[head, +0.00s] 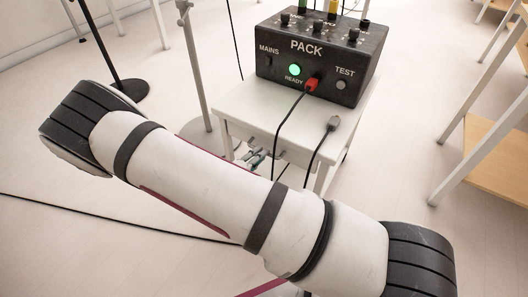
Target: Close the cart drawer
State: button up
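The cart (235,113) is a small white table standing on the floor right of centre, with a black box on its top. The area under its top is largely hidden behind my arm, so I cannot tell how far the drawer is open. Small metallic parts (254,158) show at the cart's front edge, just above my arm. They look like the fingertips of my gripper, close to the cart, but I cannot make out whether they touch it or are open or shut.
The black PACK box (315,65) has a lit green lamp, a red plug and cables hanging over the cart's front. A stand with a dark round base (120,93) is at upper left. A wooden-shelved rack (487,165) stands at right. A cable (75,208) crosses the floor.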

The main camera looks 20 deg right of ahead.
jog(key=v, duration=0.8)
jog(key=shift+s+a, duration=0.15)
